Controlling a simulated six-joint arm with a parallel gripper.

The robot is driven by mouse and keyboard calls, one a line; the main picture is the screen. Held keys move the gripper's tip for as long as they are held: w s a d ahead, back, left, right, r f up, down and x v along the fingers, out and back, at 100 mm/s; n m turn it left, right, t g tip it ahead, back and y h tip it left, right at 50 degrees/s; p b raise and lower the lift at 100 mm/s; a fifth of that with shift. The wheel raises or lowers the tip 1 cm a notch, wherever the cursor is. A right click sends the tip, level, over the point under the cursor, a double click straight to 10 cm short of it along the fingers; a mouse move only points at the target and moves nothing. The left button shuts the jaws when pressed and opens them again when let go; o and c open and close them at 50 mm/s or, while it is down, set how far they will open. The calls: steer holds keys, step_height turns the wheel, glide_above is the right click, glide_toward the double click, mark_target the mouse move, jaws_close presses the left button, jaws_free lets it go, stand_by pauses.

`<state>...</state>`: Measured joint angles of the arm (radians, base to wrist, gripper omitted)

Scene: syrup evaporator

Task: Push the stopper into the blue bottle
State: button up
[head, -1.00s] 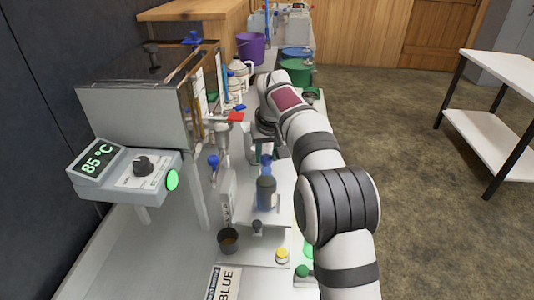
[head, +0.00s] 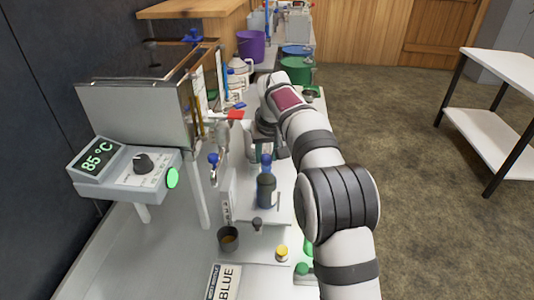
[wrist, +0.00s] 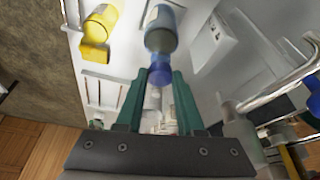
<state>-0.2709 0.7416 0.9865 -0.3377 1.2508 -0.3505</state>
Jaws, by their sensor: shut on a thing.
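The blue bottle (head: 266,191) stands upright on the white work surface in the head view, left of my arm. Its glass body also shows at the top of the wrist view (wrist: 162,30). The blue stopper (wrist: 160,74) is between the tips of my teal-fingered gripper (wrist: 159,82), which is shut on it. The stopper is in line with the bottle's neck; how deep it sits cannot be told. In the head view the stopper (head: 266,160) shows above the bottle, and my arm partly hides the gripper.
A yellow bottle (wrist: 100,22) is beside the blue one in the wrist view. A dark cup (head: 228,239) with amber liquid stands in front, near a card (head: 225,282) reading BLUE. The evaporator (head: 135,110) and its 85 °C control box (head: 125,175) stand at left.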

steer(key=shift+f, duration=0.15)
steer(key=o, duration=1)
steer(key=shift+o, duration=0.2)
steer(key=o, duration=0.4)
steer(key=shift+r, duration=2.05)
step_height(320, 180, up, 4)
steer(key=shift+w+r, duration=0.1)
steer(key=shift+r, duration=0.4)
